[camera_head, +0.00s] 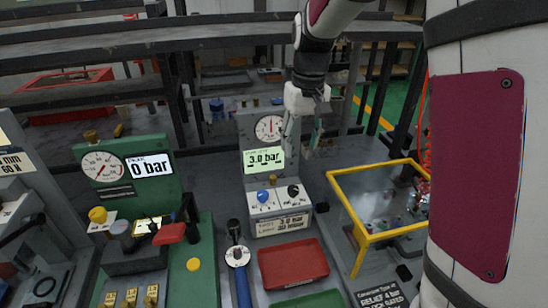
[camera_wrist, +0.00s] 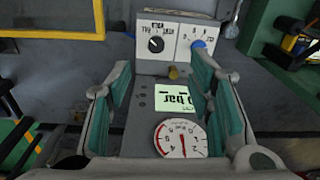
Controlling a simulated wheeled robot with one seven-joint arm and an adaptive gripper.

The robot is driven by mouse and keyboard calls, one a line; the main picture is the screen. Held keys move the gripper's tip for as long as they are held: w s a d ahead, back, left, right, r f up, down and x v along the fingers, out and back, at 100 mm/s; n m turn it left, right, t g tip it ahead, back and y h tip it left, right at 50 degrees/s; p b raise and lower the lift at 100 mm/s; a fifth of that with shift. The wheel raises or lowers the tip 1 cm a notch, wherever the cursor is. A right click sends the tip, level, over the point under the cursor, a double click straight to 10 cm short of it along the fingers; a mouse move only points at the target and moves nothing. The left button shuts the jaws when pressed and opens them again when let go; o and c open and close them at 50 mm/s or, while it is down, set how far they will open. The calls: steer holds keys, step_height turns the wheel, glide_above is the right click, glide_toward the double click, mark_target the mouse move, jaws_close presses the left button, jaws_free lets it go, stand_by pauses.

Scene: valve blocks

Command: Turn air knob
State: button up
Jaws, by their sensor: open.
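A grey valve panel stands mid-scene in the head view. Its lower box carries a blue knob (camera_head: 262,195) on the left and a black knob (camera_head: 293,190) on the right, on white label plates. The wrist view shows the panel upside down, with the black knob (camera_wrist: 156,44) and the blue knob (camera_wrist: 199,47). I cannot read which label says air. The panel's display (camera_head: 264,157) reads 3.0 bar, under a round gauge (camera_head: 269,128). My gripper (camera_head: 304,132) is open and empty, above and apart from the knobs. Its teal-padded fingers (camera_wrist: 162,62) frame the panel.
A yellow-framed clear box (camera_head: 378,215) stands to the right. A green panel (camera_head: 131,185) with a gauge and a 0 bar display is to the left. A red tray (camera_head: 293,264) lies in front of the knob box. A blue-handled tool (camera_head: 240,275) lies beside the tray.

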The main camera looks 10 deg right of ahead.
mark_target(293, 189)
steer(key=w+f, duration=0.1)
steer(key=f, duration=0.4)
steer(key=w+f, duration=0.1)
steer(key=f, duration=0.5)
steer(key=w+f, duration=0.1)
steer(key=f, duration=0.4)
steer(key=shift+f+p, duration=0.25)
steer(key=shift+p, duration=0.1)
jaws_close()
